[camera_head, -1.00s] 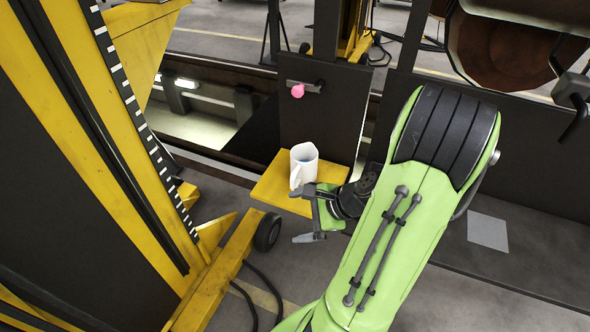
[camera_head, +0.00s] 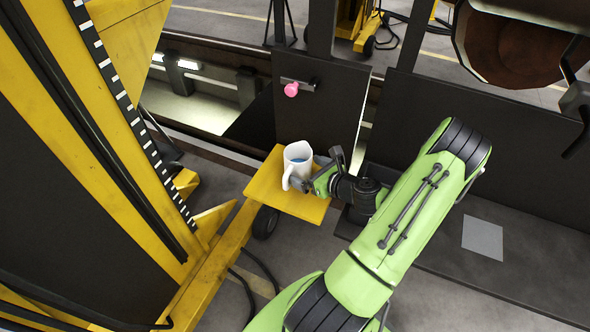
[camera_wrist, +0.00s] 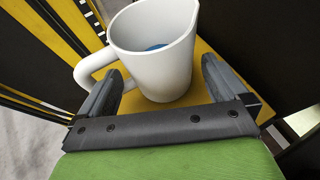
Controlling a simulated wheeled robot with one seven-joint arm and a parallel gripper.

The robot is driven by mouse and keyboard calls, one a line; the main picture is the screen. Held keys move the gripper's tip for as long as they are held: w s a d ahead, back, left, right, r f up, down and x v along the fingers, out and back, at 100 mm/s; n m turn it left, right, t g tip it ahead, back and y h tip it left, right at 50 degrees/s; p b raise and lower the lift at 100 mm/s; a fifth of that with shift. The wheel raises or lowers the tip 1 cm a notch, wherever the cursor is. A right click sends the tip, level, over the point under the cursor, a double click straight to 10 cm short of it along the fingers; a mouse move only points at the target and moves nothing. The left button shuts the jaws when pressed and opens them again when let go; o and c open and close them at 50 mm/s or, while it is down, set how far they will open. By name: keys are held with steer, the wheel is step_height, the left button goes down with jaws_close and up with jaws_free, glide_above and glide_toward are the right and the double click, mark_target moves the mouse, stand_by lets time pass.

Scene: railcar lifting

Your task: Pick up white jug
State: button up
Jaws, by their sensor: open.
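The white jug (camera_head: 297,163) stands upright on a yellow platform (camera_head: 292,202) in the head view. It has a handle on its left side and something blue inside. In the wrist view the jug (camera_wrist: 165,62) is large and close, with its handle to the left. My gripper (camera_head: 318,172) is at the jug's right side in the head view. In the wrist view my gripper (camera_wrist: 158,90) is open, with one finger on each side of the jug's lower body. The left finger is close to the handle; I cannot tell whether it touches.
A yellow lifting column (camera_head: 120,110) stands at the left, with a wheel (camera_head: 265,222) under the platform. A dark panel (camera_head: 315,110) with a pink knob (camera_head: 291,89) rises behind the jug. Black cables (camera_head: 250,290) lie on the floor.

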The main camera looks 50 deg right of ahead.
mark_target(307, 170)
steer(key=x, duration=0.4)
steer(key=shift+s, duration=0.15)
steer(key=shift+c, duration=1.3)
steer(key=c, duration=0.8)
steer(key=shift+r, duration=0.1)
